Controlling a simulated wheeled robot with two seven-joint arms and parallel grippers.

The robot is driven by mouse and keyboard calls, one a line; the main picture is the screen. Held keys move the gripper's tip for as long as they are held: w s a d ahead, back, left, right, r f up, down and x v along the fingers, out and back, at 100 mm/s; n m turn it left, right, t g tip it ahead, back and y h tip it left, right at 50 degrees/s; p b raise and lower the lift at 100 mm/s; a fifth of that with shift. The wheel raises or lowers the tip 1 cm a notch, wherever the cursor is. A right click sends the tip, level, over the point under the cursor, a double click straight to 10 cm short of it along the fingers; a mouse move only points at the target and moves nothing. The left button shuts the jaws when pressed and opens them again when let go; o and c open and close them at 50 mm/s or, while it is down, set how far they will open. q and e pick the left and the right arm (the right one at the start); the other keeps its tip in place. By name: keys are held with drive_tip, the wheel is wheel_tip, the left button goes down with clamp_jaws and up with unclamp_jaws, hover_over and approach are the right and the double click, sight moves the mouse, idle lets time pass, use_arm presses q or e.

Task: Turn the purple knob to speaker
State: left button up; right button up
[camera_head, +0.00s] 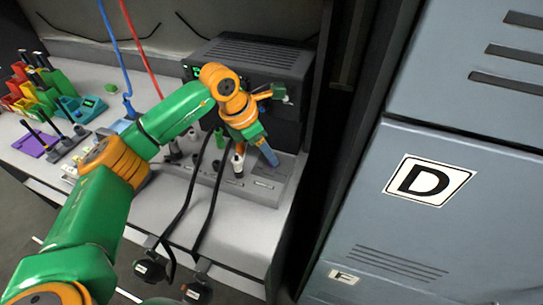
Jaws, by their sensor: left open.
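My left arm comes in from the lower left, and its gripper (272,124) is in front of the dark rack unit at the back of the desk. The gripper is open, with a blue-tipped finger low and another finger higher near the unit's front. I cannot make out a purple knob; the gripper and wrist cover part of the unit's front. No speaker label is readable. My right gripper is not in view.
A grey panel (265,187) with upright plugs and black cables lies below the gripper. Coloured holders (40,90) and a purple tray (36,144) stand at the left. A blue-grey locker (440,240) marked D is at the right.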

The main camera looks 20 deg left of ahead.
use_arm(q)
drive_tip(key=shift+x, duration=1.55)
clamp_jaws()
drive_tip(key=shift+n, duration=0.3)
drive_tip(key=n+t+y+b, duration=0.1)
drive_tip(key=n, duration=0.2)
drive_tip(key=shift+d+n, duration=0.15)
drive_tip(key=shift+n, duration=0.25)
drive_tip(key=shift+s+d+n+t+y+b, duration=0.15)
drive_tip(key=shift+n+y+b, duration=0.35)
drive_tip(key=shift+n+b, duration=0.45)
drive_tip(key=shift+w+a+n+t+y+b, duration=0.15)
drive_tip(key=shift+n+y+b, duration=0.35)
drive_tip(key=shift+n, duration=0.75)
drive_tip(key=shift+s+r, duration=0.1)
unclamp_jaws()
drive_tip(key=shift+d, duration=0.1)
